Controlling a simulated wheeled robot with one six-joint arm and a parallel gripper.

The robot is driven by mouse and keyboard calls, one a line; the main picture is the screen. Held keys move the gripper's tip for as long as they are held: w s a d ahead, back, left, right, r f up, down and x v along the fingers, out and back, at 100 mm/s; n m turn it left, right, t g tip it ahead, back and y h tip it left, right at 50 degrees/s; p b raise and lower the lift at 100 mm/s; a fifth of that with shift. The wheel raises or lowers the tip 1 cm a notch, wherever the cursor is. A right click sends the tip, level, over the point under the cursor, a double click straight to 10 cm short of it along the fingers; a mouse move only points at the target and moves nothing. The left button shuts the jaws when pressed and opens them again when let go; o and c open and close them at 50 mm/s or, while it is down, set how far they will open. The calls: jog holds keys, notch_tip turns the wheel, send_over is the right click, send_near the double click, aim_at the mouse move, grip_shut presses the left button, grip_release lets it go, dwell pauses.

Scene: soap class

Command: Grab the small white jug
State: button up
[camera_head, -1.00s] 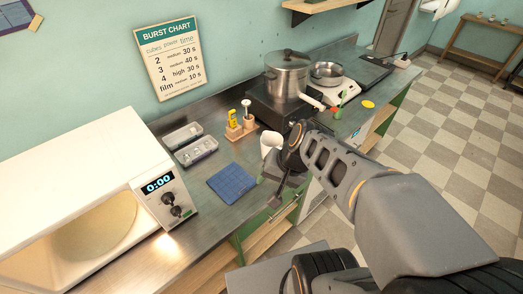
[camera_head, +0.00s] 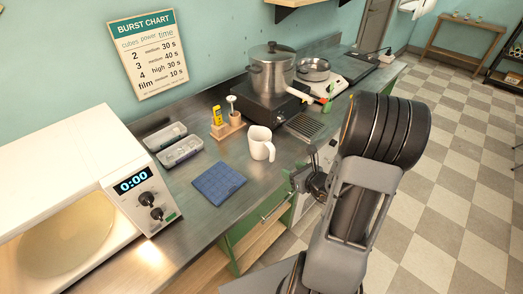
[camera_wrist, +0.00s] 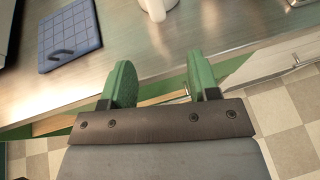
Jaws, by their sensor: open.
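The small white jug (camera_head: 261,142) stands upright on the metal counter (camera_head: 206,213), to the right of the blue mat. Its handle is toward the lower right in the head view. In the wrist view the jug's lower part (camera_wrist: 158,9) shows at the top edge, cut off by the frame. My gripper (camera_wrist: 163,78) has two green fingers set wide apart with nothing between them. It is at the counter's front edge, short of the jug and apart from it. In the head view my arm hides most of the gripper.
A blue gridded mat (camera_head: 218,186) lies left of the jug. Behind are a wooden holder (camera_head: 228,128) and a steel pot (camera_head: 271,70) on a dark burner. Clear lidded trays (camera_head: 180,152) and a microwave (camera_head: 140,190) are at left. The counter right in front of the jug is clear.

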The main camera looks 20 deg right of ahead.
aim_at(273, 159)
jog(key=b+x, duration=0.2)
jog(key=x, duration=0.4)
jog(key=shift+r, duration=0.1)
jog(key=shift+p+x, duration=0.4)
jog(key=shift+x, duration=3)
jog(key=shift+a+r, duration=0.1)
jog(key=shift+c, duration=0.5)
grip_shut()
jog(key=shift+r, duration=0.1)
